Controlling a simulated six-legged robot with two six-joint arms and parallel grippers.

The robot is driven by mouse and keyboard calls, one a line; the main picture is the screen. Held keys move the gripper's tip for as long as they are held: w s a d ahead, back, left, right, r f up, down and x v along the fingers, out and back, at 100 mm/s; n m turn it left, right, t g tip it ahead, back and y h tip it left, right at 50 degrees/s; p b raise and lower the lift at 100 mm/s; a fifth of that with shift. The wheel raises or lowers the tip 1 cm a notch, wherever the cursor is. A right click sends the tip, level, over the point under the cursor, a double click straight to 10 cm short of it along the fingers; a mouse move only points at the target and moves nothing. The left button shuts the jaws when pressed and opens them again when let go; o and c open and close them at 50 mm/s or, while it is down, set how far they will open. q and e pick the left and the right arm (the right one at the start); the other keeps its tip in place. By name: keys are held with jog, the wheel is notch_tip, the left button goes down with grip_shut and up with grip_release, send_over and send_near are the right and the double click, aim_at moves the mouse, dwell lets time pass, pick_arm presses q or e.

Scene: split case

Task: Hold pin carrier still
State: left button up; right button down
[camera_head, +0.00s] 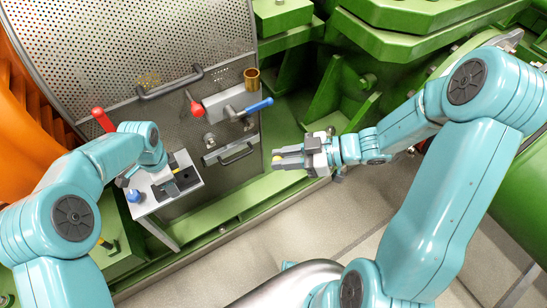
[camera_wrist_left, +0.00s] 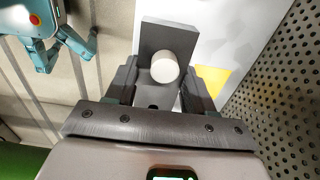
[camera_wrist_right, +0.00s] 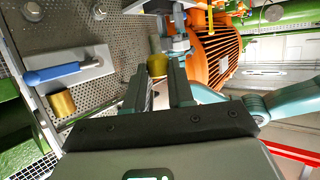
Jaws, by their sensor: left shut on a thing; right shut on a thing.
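The pin carrier (camera_wrist_left: 168,38) is a dark grey block with a pale round pin end (camera_wrist_left: 164,67) facing the camera in the left wrist view. It sits between the fingers of my left gripper (camera_wrist_left: 160,85), which is shut on it. In the head view my left gripper (camera_head: 174,181) is low over a small white table, and the carrier is hard to make out there. My right gripper (camera_head: 286,159) is held out in the air, right of the panel, shut on a small brass cylinder (camera_wrist_right: 157,66). Its grip is partly hidden by the fingers.
The white table (camera_head: 192,188) bears a blue knob (camera_head: 134,196) and a yellow patch (camera_wrist_left: 212,78). A perforated panel (camera_head: 190,45) carries handles, a blue-handled tool (camera_head: 258,106) and a brass cup (camera_head: 252,78). Green machinery (camera_head: 345,95) stands behind. Floor (camera_head: 310,225) is open in front.

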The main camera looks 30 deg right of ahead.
jog(key=shift+s+d+r+h, duration=0.1)
jog(key=shift+s+d+h, duration=0.1)
jog(key=shift+h, duration=0.1)
jog(key=w+r+v, duration=0.1)
jog(key=v, duration=0.6)
jog(key=shift+s+d+r, duration=0.2)
jog(key=shift+s+d, duration=0.05)
jog(key=shift+d, duration=0.15)
dwell(0.5)
pick_arm(q)
jog(key=o, duration=1.3)
jog(key=shift+r, duration=0.1)
notch_tip(320, 180, up, 9)
jog(key=p, duration=0.1)
pick_arm(e)
jog(key=shift+r, duration=0.45)
